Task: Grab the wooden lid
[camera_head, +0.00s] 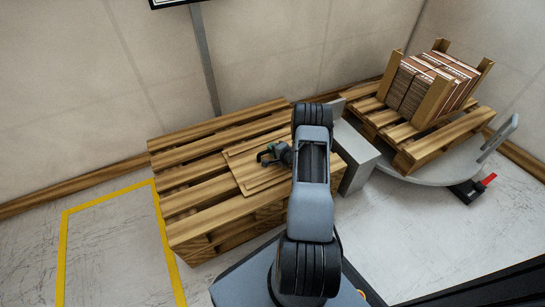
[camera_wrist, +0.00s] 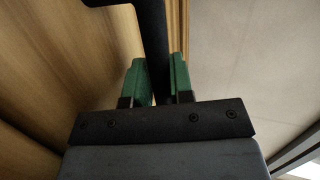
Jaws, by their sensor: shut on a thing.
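The wooden lid (camera_head: 252,181) is a flat, light-brown board lying on top of the wooden pallet stack (camera_head: 200,208). My gripper (camera_head: 266,156) is over the lid, and my arm covers the lid's right part. In the wrist view, my gripper's green fingers (camera_wrist: 160,82) are closed on either side of a dark handle bar (camera_wrist: 152,35). The lid's wooden face (camera_wrist: 60,50) fills the left of that view. From the head view I cannot tell whether the lid is lifted off the pallets.
A pallet (camera_head: 470,126) with stacked brown boxes (camera_head: 412,90) between wooden posts stands on a grey round platform (camera_head: 432,178) at the right. A grey block (camera_head: 359,170) stands beside my arm. A yellow floor marking (camera_head: 62,250) encloses clear floor at the left.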

